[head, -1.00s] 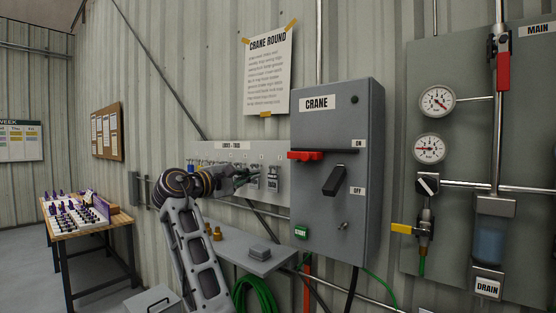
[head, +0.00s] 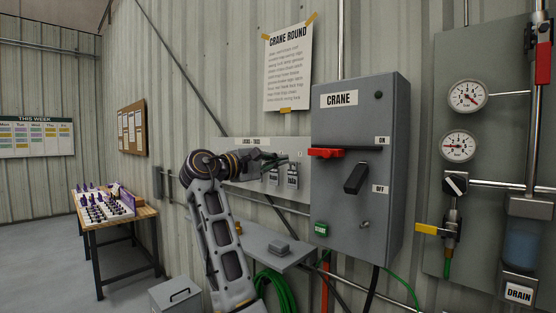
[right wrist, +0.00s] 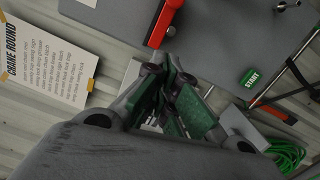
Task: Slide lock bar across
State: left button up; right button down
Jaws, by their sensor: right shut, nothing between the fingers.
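The red lock bar (head: 327,153) sits at the left end of a dark rail on the front of the grey crane box (head: 345,210). The rail runs right, under the ON label. The bar also shows at the top of the right wrist view (right wrist: 164,22). My right gripper (head: 284,162) is left of the box, in front of the lock and tag board, a little lower than the bar and apart from it. In the right wrist view its green-padded fingers (right wrist: 174,88) are together with nothing between them. My left gripper is not in view.
A black switch handle (head: 356,178) and a green START button (head: 321,229) are on the box. Hanging tags (head: 292,176) are close by my right gripper. A small grey shelf (head: 262,246) juts out below. Gauges and pipes are at the right.

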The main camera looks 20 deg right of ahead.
jog(key=p, duration=0.3)
send_near(320, 154)
jog(key=w+d, duration=0.3)
jog(key=w, duration=0.2)
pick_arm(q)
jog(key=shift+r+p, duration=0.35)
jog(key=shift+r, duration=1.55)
pick_arm(e)
jog(key=shift+s+d, duration=0.25)
jog(key=shift+s, duration=0.35)
jog(key=shift+s+d, duration=0.2)
jog(key=shift+s, duration=0.4)
jog(key=shift+s+d, duration=0.25)
jog(key=shift+s, duration=0.4)
